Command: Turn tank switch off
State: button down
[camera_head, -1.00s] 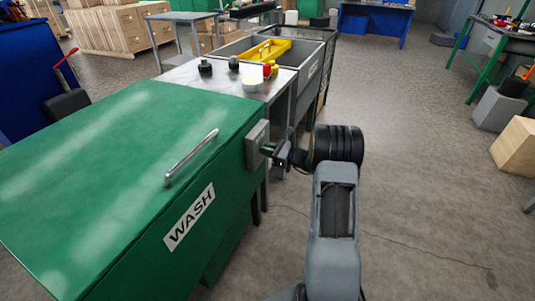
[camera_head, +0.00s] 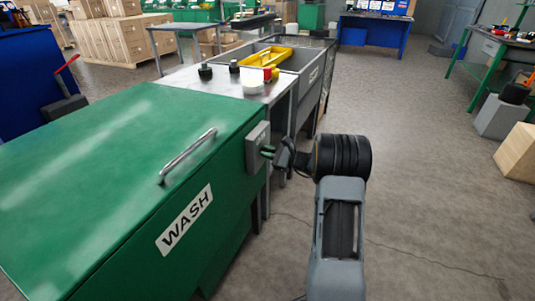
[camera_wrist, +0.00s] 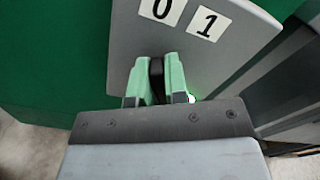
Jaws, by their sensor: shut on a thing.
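The tank is the green box with the WASH label (camera_head: 185,219) at the left of the head view. A grey switch box (camera_head: 256,138) is fixed to its right side. My gripper (camera_head: 267,152) reaches it from the right. In the wrist view the grey switch plate (camera_wrist: 130,45) carries a 0 label (camera_wrist: 158,9) and a 1 label (camera_wrist: 207,24). The green fingertips of my gripper (camera_wrist: 157,82) are shut on the black switch knob (camera_wrist: 156,68). The knob stands nearly upright in the picture, below the 0. Most of it is hidden between the fingers.
The tank lid has a metal handle (camera_head: 187,157). Behind the tank, a metal table (camera_head: 220,83) bears small bottles, and a sink beyond holds a yellow tray (camera_head: 265,55). A wooden block (camera_head: 517,153) stands at right. The floor (camera_head: 420,150) right of my arm is clear.

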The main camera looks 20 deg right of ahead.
jog(key=c, duration=1.1)
grip_release()
jog(key=shift+c, duration=0.2)
jog(key=p+v, duration=0.2)
jog(key=v, duration=1.1)
jog(key=shift+s+d+p, duration=0.25)
jog(key=shift+s+p, duration=0.1)
